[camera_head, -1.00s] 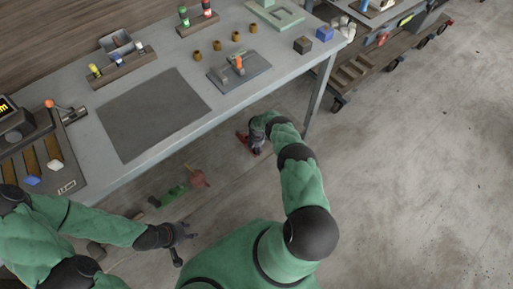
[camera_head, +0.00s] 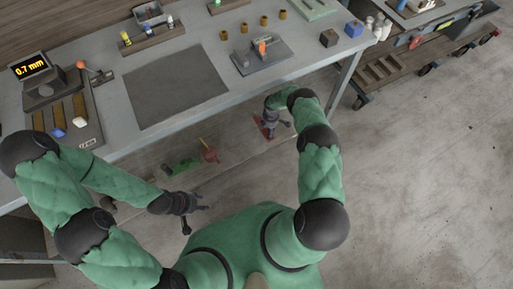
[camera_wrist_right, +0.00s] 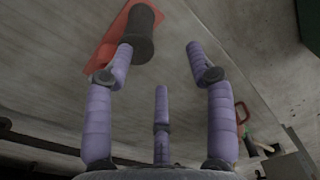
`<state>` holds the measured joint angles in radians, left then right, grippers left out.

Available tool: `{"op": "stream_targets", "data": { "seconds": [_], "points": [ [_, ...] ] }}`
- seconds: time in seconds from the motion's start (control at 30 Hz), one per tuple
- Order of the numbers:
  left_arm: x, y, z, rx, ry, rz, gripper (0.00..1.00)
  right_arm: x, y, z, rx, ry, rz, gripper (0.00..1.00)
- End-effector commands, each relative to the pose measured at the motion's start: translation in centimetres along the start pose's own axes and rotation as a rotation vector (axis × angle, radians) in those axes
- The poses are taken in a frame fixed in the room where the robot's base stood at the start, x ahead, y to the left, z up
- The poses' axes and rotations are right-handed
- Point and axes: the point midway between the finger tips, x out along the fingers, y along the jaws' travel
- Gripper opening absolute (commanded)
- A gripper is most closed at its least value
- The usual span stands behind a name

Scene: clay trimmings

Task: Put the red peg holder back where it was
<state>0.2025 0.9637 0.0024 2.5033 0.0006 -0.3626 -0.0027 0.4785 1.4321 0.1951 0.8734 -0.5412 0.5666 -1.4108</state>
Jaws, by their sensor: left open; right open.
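The red peg holder (camera_head: 259,126) lies low beneath the front edge of the workbench, partly hidden by my right gripper. In the right wrist view it is a flat red plate (camera_wrist_right: 108,50) with a dark cylinder (camera_wrist_right: 140,35) on it, at the upper left. My right gripper (camera_head: 270,122) is over it in the head view. In the wrist view its purple-grey fingers (camera_wrist_right: 160,65) are spread; the left finger overlaps the cylinder, and I cannot tell whether they touch. My left gripper (camera_head: 198,204) is open and empty, low in front of the bench.
The grey workbench (camera_head: 125,137) carries a dark mat (camera_head: 178,88), a fixture plate (camera_head: 270,62) and small brown cups (camera_head: 243,27). A green object (camera_head: 180,166) and a reddish one (camera_head: 211,154) lie under the bench. A cart (camera_head: 375,75) stands at right; the floor before it is clear.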

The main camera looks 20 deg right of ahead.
Motion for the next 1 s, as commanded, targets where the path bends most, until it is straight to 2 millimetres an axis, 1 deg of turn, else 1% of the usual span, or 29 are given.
{"op": "stream_targets", "data": {
  "seconds": [0.03,0.17,0.2,0.27,0.3,0.37,0.47,0.57,0.6,0.67,0.7,0.77,0.8,0.87,0.9,1.0],
  "points": [
    [0.0,0.0,0.0,0.000,0.000,0.000,0.42,0.1,-1.0,-1.1,0.021,0.019,-0.012,0.56],
    [0.0,0.0,0.0,0.000,0.000,0.000,0.42,0.0,-4.0,-4.4,0.107,0.075,-0.046,0.56],
    [0.0,0.0,0.0,0.000,0.000,0.000,0.42,-0.1,-5.1,-5.4,0.137,0.091,-0.059,0.56],
    [0.0,0.0,0.0,0.000,0.000,0.000,0.42,-0.4,-6.7,-6.8,0.184,0.114,-0.078,0.56],
    [0.0,0.0,0.0,0.000,0.000,0.000,0.42,-0.6,-7.9,-7.8,0.215,0.128,-0.094,0.56],
    [0.0,0.0,0.0,0.000,0.000,0.000,0.42,-1.0,-9.7,-9.2,0.263,0.148,-0.118,0.56],
    [0.0,0.0,0.0,0.000,0.000,0.000,0.42,-1.9,-13.3,-11.6,0.355,0.177,-0.165,0.56],
    [0.0,0.0,0.0,0.000,0.000,0.000,0.42,-3.4,-17.5,-13.9,0.462,0.199,-0.222,0.56],
    [0.0,0.0,0.0,0.000,0.000,0.000,0.42,-4.1,-19.3,-14.8,0.507,0.204,-0.246,0.56],
    [0.0,0.0,0.0,0.000,0.000,0.000,0.42,-5.4,-21.8,-15.9,0.582,0.210,-0.277,0.56],
    [0.0,0.0,0.0,0.000,0.000,0.000,0.42,-6.3,-23.3,-16.6,0.639,0.213,-0.294,0.56],
    [0.0,0.0,0.0,0.000,0.000,0.000,0.42,-8.0,-25.2,-17.5,0.739,0.215,-0.311,0.56],
    [0.0,0.0,0.0,0.000,0.000,0.000,0.42,-9.2,-26.2,-18.1,0.816,0.217,-0.314,0.56],
    [0.0,0.0,0.0,0.000,0.000,0.000,0.42,-11.1,-27.4,-18.7,0.945,0.220,-0.311,0.56],
    [0.0,0.0,0.0,0.000,0.000,0.000,0.42,-12.3,-28.1,-19.0,1.035,0.221,-0.307,0.56],
    [0.0,0.0,0.0,0.000,0.000,0.000,0.42,-15.2,-29.7,-19.5,1.245,0.225,-0.290,0.56]
  ]
}}
